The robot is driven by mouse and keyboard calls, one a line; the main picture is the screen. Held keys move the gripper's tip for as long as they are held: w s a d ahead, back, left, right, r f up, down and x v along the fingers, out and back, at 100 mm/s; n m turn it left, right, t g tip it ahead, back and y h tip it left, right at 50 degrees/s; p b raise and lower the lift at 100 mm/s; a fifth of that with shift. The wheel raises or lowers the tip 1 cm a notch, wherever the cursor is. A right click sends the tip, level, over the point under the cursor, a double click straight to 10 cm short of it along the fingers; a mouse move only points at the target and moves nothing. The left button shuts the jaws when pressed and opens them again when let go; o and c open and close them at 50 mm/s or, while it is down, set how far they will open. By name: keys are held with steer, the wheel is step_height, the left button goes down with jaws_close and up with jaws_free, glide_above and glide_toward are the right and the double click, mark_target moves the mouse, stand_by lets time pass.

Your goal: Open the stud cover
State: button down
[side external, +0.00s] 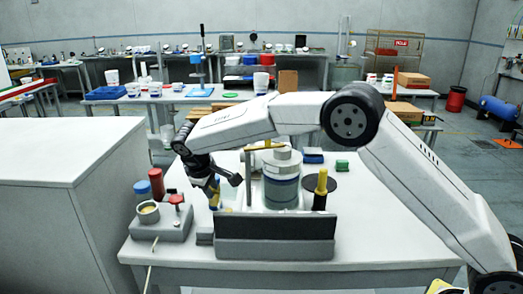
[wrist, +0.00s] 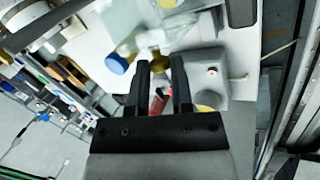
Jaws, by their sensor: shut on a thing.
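My gripper (side external: 216,184) points down over the left part of the white table, left of the grey cylindrical container (side external: 282,190). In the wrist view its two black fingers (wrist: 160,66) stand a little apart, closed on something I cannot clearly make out. A red piece (wrist: 157,103) shows between the fingers, and a pale, partly see-through shape lies beyond their tips. A small yellow and blue piece (side external: 214,195) shows beside the gripper in the side view. I cannot pick out the stud cover with certainty.
A grey box (side external: 162,221) with a red knob (side external: 176,199) and a yellow-filled cup (side external: 148,212) stands at left, by blue and red cylinders. A dark panel (side external: 275,237) stands in front. A yellow-topped post (side external: 321,188) is right of the container. The front right tabletop is clear.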

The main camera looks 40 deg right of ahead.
steer(key=shift+w+a, duration=0.1)
steer(key=shift+a, duration=0.05)
steer(key=shift+w+a+f+g+h, duration=0.25)
steer(key=shift+w+a+g+h, duration=0.2)
steer(key=shift+g+h, duration=0.4)
steer(key=shift+w+a+f+n+g+h, duration=0.25)
steer(key=shift+n+g+h, duration=0.15)
steer(key=shift+g+h, duration=0.2)
stand_by(0.4)
steer(key=c, duration=0.5)
jaws_free()
steer(key=shift+r, duration=0.15)
